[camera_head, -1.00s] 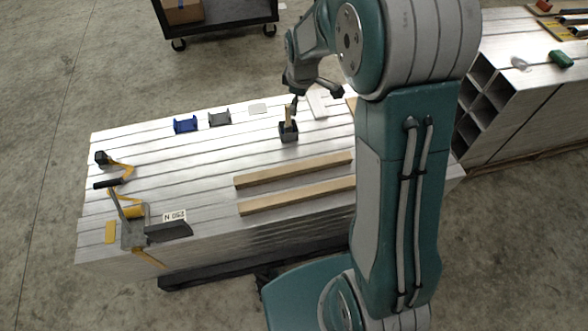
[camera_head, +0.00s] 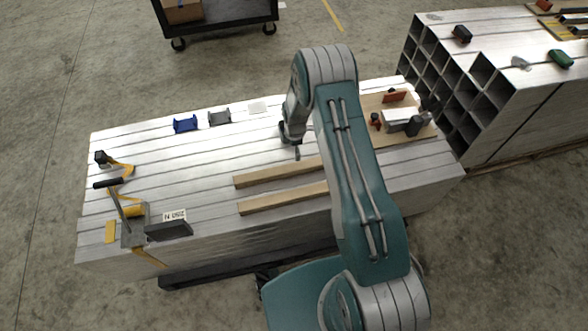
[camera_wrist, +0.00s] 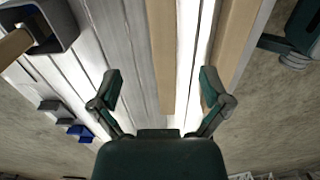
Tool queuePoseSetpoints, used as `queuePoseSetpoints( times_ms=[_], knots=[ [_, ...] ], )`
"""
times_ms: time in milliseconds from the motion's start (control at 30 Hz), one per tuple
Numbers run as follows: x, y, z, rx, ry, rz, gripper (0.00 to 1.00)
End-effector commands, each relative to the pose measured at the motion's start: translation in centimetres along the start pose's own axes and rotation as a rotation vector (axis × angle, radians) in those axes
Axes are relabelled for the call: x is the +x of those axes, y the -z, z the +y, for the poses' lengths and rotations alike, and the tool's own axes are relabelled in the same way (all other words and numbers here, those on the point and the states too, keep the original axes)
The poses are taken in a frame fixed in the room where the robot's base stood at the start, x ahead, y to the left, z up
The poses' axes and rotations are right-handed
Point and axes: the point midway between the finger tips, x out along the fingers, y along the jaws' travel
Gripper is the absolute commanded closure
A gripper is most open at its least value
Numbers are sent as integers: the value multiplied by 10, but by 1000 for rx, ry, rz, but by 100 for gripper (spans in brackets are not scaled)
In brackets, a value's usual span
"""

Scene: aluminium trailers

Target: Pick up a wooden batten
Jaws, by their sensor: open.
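Two pale wooden battens lie side by side on the aluminium stack, the far batten (camera_head: 265,175) and the near batten (camera_head: 280,202). My arm hides their right ends in the head view. My gripper (camera_head: 297,153) is just beyond the far batten. In the wrist view my gripper (camera_wrist: 160,82) is open and points down, empty. The far batten (camera_wrist: 161,50) shows between the spread fingers, with the near batten (camera_wrist: 235,45) to the right. I cannot tell the exact height of the fingertips above the wood.
A dark square holder (camera_wrist: 62,22) with a wooden piece in it stands at the wrist view's top left. Blue (camera_head: 186,125) and grey (camera_head: 219,118) brackets lie at the back. A clamp-like yellow and grey tool (camera_head: 133,225) is at left, a board with items (camera_head: 372,103) at right.

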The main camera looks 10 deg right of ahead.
Motion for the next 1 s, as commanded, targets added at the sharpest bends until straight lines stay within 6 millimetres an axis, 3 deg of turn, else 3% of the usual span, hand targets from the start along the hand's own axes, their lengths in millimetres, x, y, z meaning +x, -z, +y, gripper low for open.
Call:
queuePoseSetpoints(
  times_ms=[400,667,1000],
  knots=[
    [55,0,-2,-25,8,0,3],
    [76,1,-3,-24,8,0,3],
    [119,4,-3,-24,6,0,3]
  ],
)
